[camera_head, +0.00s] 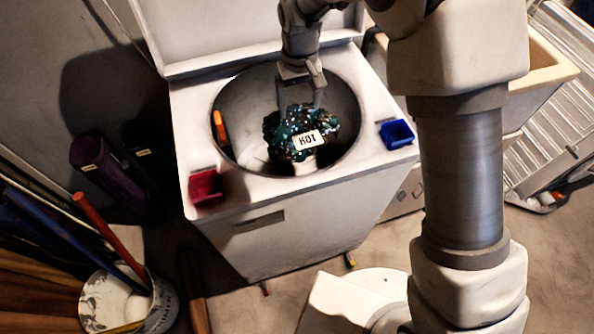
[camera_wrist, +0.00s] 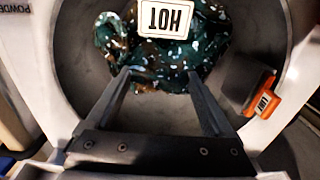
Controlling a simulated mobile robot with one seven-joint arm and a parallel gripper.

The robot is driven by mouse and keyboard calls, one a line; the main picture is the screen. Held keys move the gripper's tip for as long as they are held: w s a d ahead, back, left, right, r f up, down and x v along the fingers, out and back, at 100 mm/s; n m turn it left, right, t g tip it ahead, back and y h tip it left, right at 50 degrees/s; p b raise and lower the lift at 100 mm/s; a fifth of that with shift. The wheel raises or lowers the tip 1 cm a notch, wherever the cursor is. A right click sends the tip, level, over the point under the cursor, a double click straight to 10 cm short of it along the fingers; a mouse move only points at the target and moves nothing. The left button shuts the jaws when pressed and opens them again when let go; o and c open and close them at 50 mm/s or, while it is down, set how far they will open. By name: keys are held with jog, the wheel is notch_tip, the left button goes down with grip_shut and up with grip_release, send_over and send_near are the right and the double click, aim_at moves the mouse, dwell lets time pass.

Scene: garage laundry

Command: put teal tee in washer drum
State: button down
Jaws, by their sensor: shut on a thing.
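The teal tee (camera_head: 292,128) is a crumpled dark teal bundle with white and brown flecks and a white "HOT" label. My gripper (camera_head: 302,103) is shut on its top and holds it in line with the round opening of the washer drum (camera_head: 235,105). In the wrist view the tee (camera_wrist: 190,52) hangs between and beyond the fingertips (camera_wrist: 160,76), with the drum wall (camera_wrist: 75,50) around it. How deep the tee sits relative to the rim I cannot tell. The washer's lid (camera_head: 215,30) stands open at the back.
An orange-and-grey piece marked "LINT" (camera_wrist: 265,98) sits at the drum wall. A red tray (camera_head: 206,187) and a blue tray (camera_head: 397,133) stand on the washer's top corners. A bucket (camera_head: 125,300) and poles are at lower left, a utility sink (camera_head: 545,70) at right.

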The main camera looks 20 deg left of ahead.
notch_tip(320, 180, down, 24)
jog(key=b, duration=1.5)
jog(key=shift+s+f+b, duration=0.15)
jog(key=shift+b, duration=0.2)
jog(key=shift+f+b, duration=0.3)
jog(key=shift+f, duration=0.25)
grip_release()
notch_tip(320, 180, up, 13)
jog(key=p, duration=0.4)
